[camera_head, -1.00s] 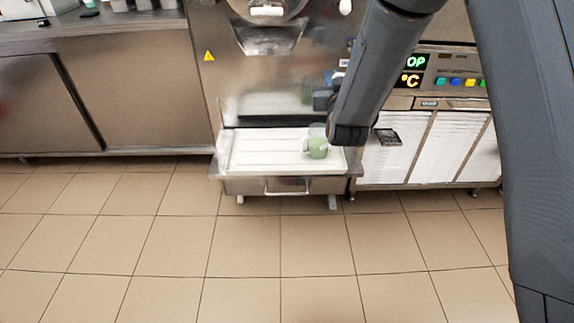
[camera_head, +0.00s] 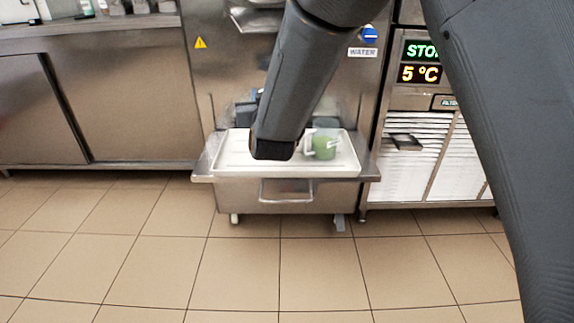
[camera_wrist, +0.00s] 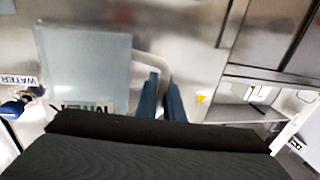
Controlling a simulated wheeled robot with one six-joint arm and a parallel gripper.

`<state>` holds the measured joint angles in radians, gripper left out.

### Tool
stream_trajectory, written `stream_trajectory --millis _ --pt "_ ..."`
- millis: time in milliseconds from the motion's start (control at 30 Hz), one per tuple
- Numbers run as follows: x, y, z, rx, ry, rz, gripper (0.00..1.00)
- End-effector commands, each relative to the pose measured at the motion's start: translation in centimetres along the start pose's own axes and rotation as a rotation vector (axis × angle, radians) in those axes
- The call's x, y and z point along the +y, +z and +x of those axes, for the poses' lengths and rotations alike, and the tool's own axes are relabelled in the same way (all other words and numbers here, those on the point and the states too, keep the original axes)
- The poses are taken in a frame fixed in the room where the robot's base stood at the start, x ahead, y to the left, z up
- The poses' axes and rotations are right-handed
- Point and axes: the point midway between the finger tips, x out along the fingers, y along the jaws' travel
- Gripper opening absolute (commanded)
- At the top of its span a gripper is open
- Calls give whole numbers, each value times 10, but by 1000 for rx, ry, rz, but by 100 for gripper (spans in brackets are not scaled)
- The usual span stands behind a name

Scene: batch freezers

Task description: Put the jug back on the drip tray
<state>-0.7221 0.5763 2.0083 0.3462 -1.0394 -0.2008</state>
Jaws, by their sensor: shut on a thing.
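The jug shows close up in the wrist view as a translucent grey-blue body (camera_wrist: 84,62) with a pale loop handle on its right side. My gripper (camera_wrist: 162,98) is shut on this handle; its two dark blue fingers sit at it. In the head view, the white drip tray (camera_head: 236,163) sits low on the machine's front.
A steel drawer with a bar handle (camera_head: 287,190) is under the tray. A white slatted cabinet (camera_head: 412,160) with a lit display stands to the right, and a steel counter (camera_head: 120,95) to the left. The tiled floor in front is clear.

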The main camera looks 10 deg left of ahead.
Motion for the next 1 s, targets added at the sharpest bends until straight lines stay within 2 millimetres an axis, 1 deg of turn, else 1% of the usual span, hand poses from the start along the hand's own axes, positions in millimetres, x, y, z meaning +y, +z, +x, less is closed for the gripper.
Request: stream_trajectory --millis 33,167,267,433,667,800,867,1000 --pt "-3 3 1 1 -4 1 0" --pt "-6 11 1 -1 -7 2 0" --pt "-7 26 1 -4 -7 1 0" --pt "-7 57 1 -4 -7 2 0" --pt "-7 78 1 -2 -7 1 0" --pt "-8 98 1 -3 -6 1 0" --pt "-8 103 1 -2 -6 2 0" --pt "-8 102 1 0 -6 2 0"
